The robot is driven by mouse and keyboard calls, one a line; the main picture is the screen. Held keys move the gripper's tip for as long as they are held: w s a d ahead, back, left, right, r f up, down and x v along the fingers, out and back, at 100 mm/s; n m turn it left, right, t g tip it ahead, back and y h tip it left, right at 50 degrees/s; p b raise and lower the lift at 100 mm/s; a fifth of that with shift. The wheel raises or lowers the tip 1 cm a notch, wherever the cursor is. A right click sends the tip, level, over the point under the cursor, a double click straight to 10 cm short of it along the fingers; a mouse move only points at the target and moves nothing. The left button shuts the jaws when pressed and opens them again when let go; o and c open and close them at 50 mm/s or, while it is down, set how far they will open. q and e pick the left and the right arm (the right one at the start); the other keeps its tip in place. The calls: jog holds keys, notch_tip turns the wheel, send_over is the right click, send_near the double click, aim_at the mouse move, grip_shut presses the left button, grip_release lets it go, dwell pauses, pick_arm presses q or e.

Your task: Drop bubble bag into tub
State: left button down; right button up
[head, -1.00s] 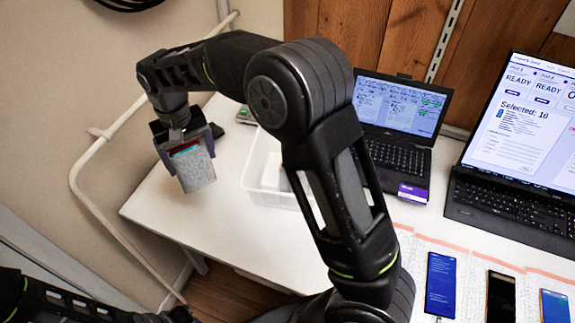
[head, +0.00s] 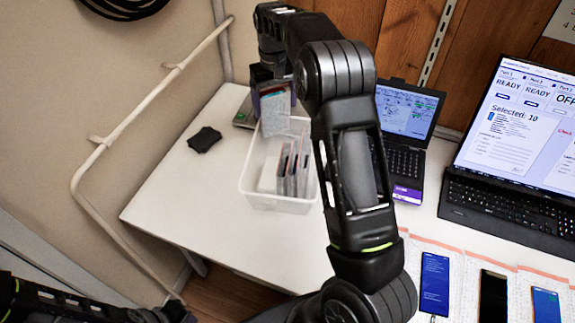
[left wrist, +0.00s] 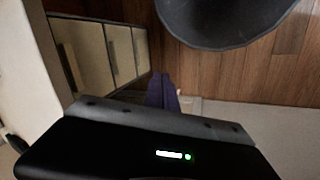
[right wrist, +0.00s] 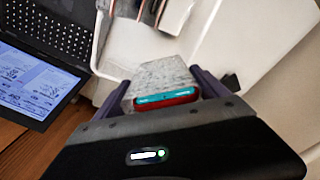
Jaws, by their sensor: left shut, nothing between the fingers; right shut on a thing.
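The bubble bag (head: 275,113) is a grey speckled pouch with a red and teal edge at its open end. My right gripper (head: 268,88) is shut on it and holds it upright above the back part of the white translucent tub (head: 272,203). In the right wrist view the bag (right wrist: 160,77) sits between purple fingers, with the tub (right wrist: 122,66) beyond it. Several similar grey bags (head: 291,175) stand in the tub's right side. My left gripper (head: 176,311) is at the bottom left, low and away from the table; in the left wrist view its fingers (left wrist: 163,92) are together and empty.
A small black item (head: 204,139) lies on the white table (head: 170,190) left of the tub. A laptop (head: 402,125) stands behind my right arm, another laptop (head: 515,150) at right. Several phones (head: 435,284) lie at front right. The tub's left half looks free.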

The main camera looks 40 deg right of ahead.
pick_arm(q)
jog(key=s, duration=0.1)
jog(key=s+m, duration=0.1)
jog(key=s+p, duration=0.1)
jog(key=shift+s+d+r+g, duration=0.15)
jog(key=shift+r+g, duration=0.2)
jog(key=shift+g, duration=0.05)
pick_arm(e)
jog(key=s+d, duration=0.2)
jog(key=d, duration=0.1)
jog(key=s+d, duration=0.1)
jog(key=d, duration=0.1)
jog(key=shift+d+f, duration=0.1)
jog(key=shift+f, duration=0.25)
pick_arm(q)
jog(key=shift+f, duration=0.1)
pick_arm(e)
jog(key=shift+f, duration=0.1)
pick_arm(q)
jog(key=shift+w+d+f+m+b, duration=0.1)
jog(key=shift+f+m+b, duration=0.05)
jog(key=shift+f+b, duration=0.9)
jog(key=shift+w+d+f+m+b, duration=0.1)
jog(key=shift+f+m+b, duration=0.05)
jog(key=shift+f+b, duration=0.8)
pick_arm(e)
jog(key=shift+f, duration=2.9)
pick_arm(q)
jog(key=shift+r, duration=0.2)
